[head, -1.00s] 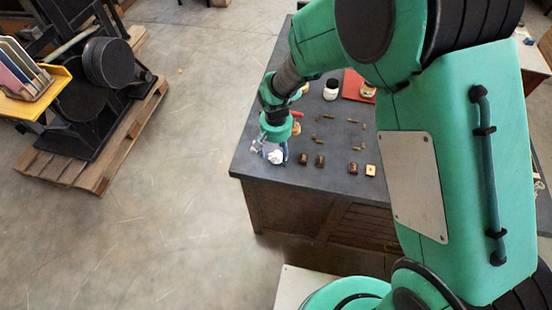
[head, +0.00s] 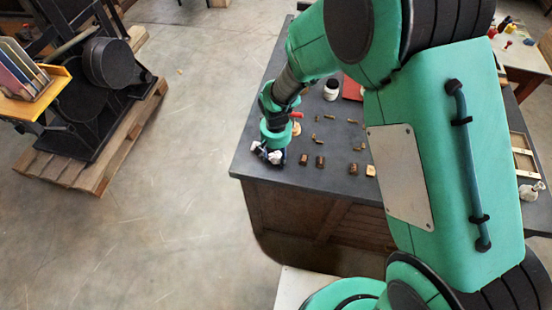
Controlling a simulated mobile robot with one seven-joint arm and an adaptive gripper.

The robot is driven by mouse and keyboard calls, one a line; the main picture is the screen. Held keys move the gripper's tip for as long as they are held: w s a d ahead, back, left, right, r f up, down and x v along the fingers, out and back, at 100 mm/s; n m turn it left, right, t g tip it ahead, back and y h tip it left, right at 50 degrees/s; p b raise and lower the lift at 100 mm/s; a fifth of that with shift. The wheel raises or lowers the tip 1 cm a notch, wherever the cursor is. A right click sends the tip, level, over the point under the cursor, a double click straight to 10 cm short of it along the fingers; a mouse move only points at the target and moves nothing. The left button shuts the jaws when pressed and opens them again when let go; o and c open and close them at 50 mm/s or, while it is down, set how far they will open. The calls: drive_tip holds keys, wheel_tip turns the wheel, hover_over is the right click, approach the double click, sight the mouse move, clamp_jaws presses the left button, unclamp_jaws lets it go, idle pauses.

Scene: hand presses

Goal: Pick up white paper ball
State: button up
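The white paper ball (head: 275,157) is a small white lump at the near left corner of the dark tabletop. My gripper (head: 268,154) points down right at the ball, with its dark bluish fingers around or just beside it. The fingers partly cover the ball. The view is too small to tell whether they touch it or are shut on it. I cannot tell whether the ball is resting on the table or lifted.
The dark table (head: 330,175) holds several small brown blocks (head: 320,161) right of my gripper, a white jar with a black lid (head: 331,89) and a red object (head: 353,86) behind. A black press (head: 85,90) on a pallet stands left. Floor between is clear.

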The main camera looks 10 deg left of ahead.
sight(277, 157)
drive_tip(key=shift+r, duration=0.1)
drive_tip(key=shift+c, duration=0.5)
drive_tip(key=shift+r, duration=0.55)
drive_tip(key=shift+s+d+r+p, duration=0.1)
drive_tip(key=shift+s+r+p, duration=0.1)
drive_tip(key=shift+r, duration=0.4)
drive_tip(key=shift+s+d+r+p, duration=0.1)
drive_tip(key=shift+s+r, duration=0.05)
drive_tip(key=shift+r, duration=0.45)
drive_tip(key=s+d+r, duration=0.1)
drive_tip(key=s+d, duration=0.7)
drive_tip(key=s, duration=0.4)
drive_tip(key=shift+s+r+p, duration=0.15)
drive_tip(key=shift+s+p, duration=0.2)
drive_tip(key=shift+s, duration=0.05)
